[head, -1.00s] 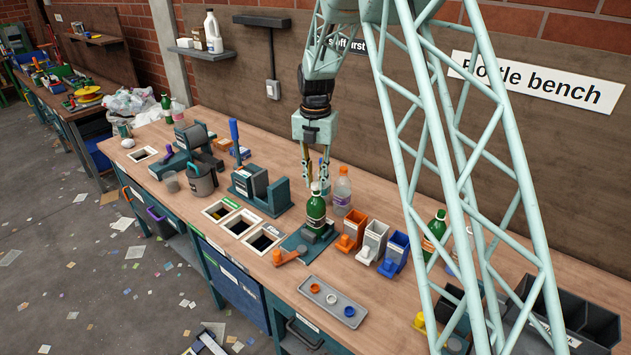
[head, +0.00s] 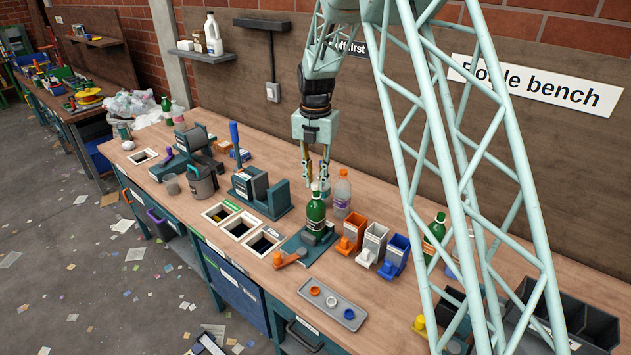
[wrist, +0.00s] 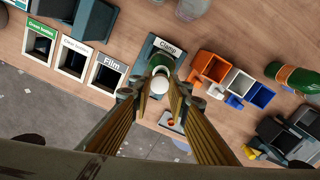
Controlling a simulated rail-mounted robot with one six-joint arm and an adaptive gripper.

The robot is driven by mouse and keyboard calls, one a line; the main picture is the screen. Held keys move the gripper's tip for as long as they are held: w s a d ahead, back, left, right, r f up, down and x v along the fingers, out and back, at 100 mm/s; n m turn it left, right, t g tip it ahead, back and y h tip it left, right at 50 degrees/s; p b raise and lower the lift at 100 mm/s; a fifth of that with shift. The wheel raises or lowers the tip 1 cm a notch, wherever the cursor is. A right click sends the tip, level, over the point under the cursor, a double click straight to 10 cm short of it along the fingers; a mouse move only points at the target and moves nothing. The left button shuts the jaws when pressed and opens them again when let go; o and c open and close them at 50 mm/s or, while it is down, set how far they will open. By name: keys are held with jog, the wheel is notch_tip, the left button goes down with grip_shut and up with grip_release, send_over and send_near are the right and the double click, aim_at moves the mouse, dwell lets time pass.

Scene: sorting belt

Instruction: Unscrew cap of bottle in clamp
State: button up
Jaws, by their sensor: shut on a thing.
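A green bottle (head: 316,213) with a pale label stands upright in the clamp (head: 296,243) on the bench. In the wrist view the bottle (wrist: 160,62) is seen from above, with its round white cap (wrist: 160,84) between my fingertips. The clamp plate (wrist: 178,50) carries a "Clamp" label there. My gripper (head: 316,187) points straight down over the bottle top and is shut on the cap. The fingers partly hide the cap in the head view. The clamp has an orange-ended handle (head: 279,261) at its front left.
A clear bottle (head: 342,194) stands close behind the clamp. Orange, white (head: 372,245) and blue bins are to its right. A grey tray (head: 333,303) with loose caps lies in front. Labelled bench openings (head: 241,227) are to the left, beside a dark press (head: 262,187).

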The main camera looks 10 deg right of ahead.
aim_at(315, 183)
jog(key=shift+r+p, duration=1)
jog(key=shift+r, duration=1.25)
